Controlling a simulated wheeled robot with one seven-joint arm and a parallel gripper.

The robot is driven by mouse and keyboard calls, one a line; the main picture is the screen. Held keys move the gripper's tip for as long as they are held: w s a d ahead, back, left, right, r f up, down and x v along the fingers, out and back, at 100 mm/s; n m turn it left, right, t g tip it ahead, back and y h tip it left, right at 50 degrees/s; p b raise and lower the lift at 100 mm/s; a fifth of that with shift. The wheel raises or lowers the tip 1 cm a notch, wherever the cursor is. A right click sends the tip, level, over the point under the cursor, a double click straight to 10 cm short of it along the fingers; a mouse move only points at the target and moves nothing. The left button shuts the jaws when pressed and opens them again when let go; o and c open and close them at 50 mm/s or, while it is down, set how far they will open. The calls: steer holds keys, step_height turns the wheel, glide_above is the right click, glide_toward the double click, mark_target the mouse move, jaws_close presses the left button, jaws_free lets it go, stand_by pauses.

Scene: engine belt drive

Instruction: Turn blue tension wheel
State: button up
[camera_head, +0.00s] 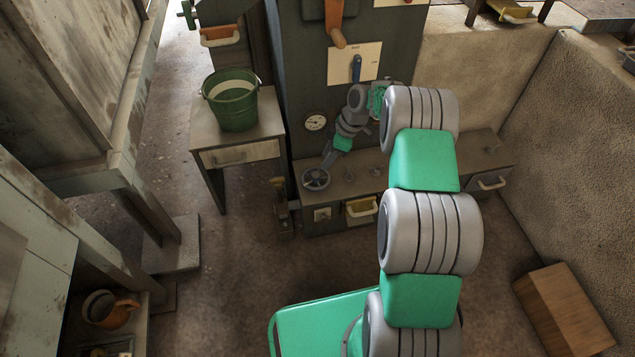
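In the head camera view, a small spoked wheel (316,180) sits at the left end of the low bench of the dark machine. It looks dark grey, and I cannot make out blue on it. My gripper (326,166) points down and left at the wheel's upper right rim. It is too small to tell whether it touches the rim or whether the fingers are open. A blue handle (356,68) stands on a pale plate (368,57) higher up on the machine panel. My own arm hides part of the panel and bench to the right.
A round gauge (315,122) is on the panel above the wheel. A green bucket (232,98) stands on a side table (240,153) to the left. Below the wheel are a yellow drawer (361,211) and a small lever post (281,205). A wooden box (563,309) lies at lower right.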

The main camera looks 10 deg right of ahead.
mark_target(316, 174)
steer(key=shift+n, duration=0.3)
steer(key=b+x, duration=0.2)
steer(key=x, duration=0.7)
steer(key=shift+w+d+b, duration=0.1)
steer(key=shift+w+b, duration=0.05)
steer(key=shift+b, duration=0.25)
steer(key=shift+r, duration=0.1)
jaws_close()
